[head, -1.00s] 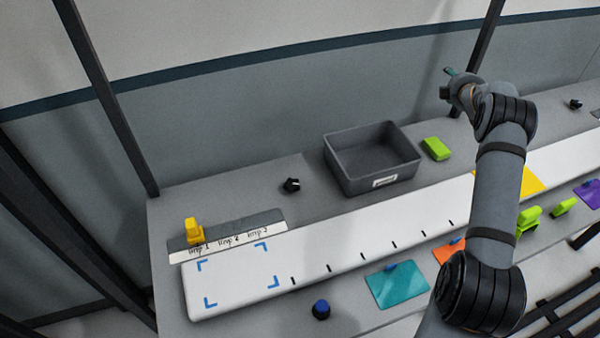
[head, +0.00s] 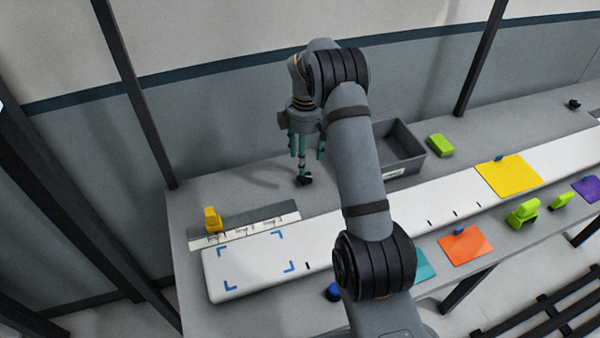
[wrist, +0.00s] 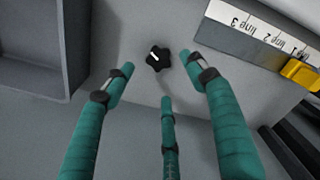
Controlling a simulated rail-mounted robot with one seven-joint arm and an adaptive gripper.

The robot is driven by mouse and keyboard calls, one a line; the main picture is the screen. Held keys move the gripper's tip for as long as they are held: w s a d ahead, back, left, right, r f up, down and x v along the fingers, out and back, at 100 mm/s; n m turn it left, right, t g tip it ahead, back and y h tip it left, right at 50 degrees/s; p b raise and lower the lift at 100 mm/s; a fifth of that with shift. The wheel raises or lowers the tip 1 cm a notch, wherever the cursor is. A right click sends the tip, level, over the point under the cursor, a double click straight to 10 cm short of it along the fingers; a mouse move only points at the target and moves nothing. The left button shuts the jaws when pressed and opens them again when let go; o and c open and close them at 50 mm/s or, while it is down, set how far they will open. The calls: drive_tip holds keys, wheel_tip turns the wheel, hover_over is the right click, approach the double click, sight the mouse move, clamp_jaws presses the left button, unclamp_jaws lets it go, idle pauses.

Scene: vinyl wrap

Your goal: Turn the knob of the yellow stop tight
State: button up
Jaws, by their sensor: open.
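The yellow stop (head: 212,219) sits on the grey strip at the left end of the bench, by the "line 1" mark. It also shows at the right edge of the wrist view (wrist: 299,73). A black lobed knob (wrist: 157,58) with a white pointer line is on the grey bench top, apart from the yellow stop; in the head view this knob (head: 304,180) is right of the strip. My gripper (head: 305,160) points down above the knob, its three teal fingers spread and empty. In the wrist view my gripper (wrist: 158,78) has its fingertips around the knob, without visible contact.
A grey bin (head: 408,150) stands right of my gripper, partly behind my arm. A white board (head: 250,270) with blue corner marks lies in front. A green block (head: 440,145), yellow sheet (head: 508,175) and orange sheet (head: 465,246) lie further right. A blue-topped knob (head: 333,291) is near the front.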

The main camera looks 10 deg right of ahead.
sight(305, 176)
wheel_tip(305, 176, down, 7)
drive_tip(key=shift+f+p, duration=0.2)
drive_tip(key=shift+p, duration=0.5)
drive_tip(key=shift+c, duration=0.9)
drive_tip(key=c, duration=1)
